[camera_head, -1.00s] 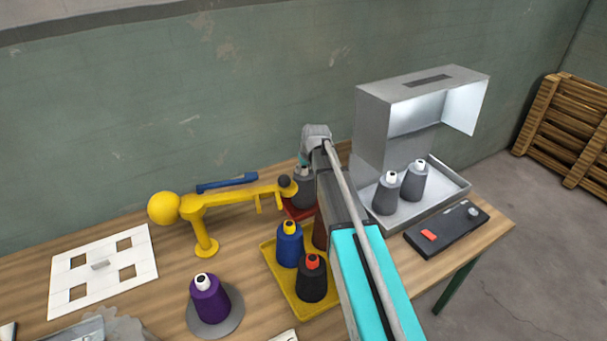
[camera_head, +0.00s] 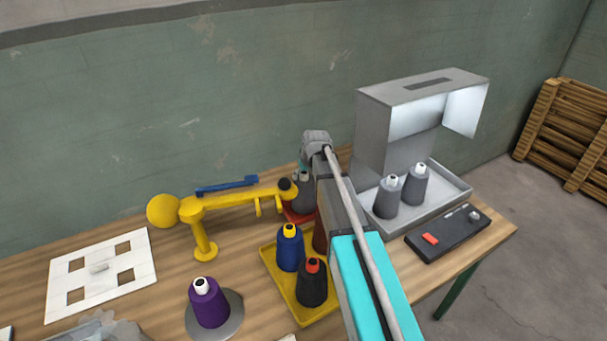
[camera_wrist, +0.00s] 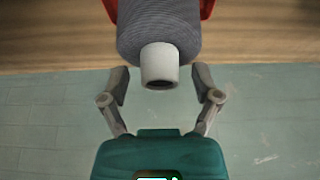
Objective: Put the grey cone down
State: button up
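The grey cone (camera_head: 302,198) with its white tip stands on the red tray (camera_head: 297,217) at the back of the table, partly hidden by my arm and the yellow stand's end. In the wrist view the grey cone (camera_wrist: 158,28) fills the top middle, its white tip pointing toward my gripper (camera_wrist: 160,75). My gripper's two fingers are spread, one on each side of the white tip, with gaps between. The red tray (camera_wrist: 208,8) shows at both sides of the cone. The head view hides the fingers behind my arm.
A yellow stand (camera_head: 205,230) reaches close on the left. A yellow tray (camera_head: 272,268) with blue and black cones is in front. A grey light box (camera_head: 372,120) with two grey cones in its tray (camera_head: 440,205) stands right. A purple cone (camera_head: 208,305) is front left.

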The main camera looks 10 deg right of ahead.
jog(key=shift+r, duration=0.2)
jog(key=p+v, duration=1.1)
jog(key=v, duration=0.1)
dwell(0.7)
dwell(0.6)
jog(key=s+a+f+m+g+h, duration=0.1)
jog(key=s+m+g, duration=0.2)
jog(key=s, duration=2.1)
jog(key=shift+s+a+f+m+g, duration=0.25)
jog(key=shift+s+a+m+g, duration=0.1)
jog(key=shift+g, duration=0.35)
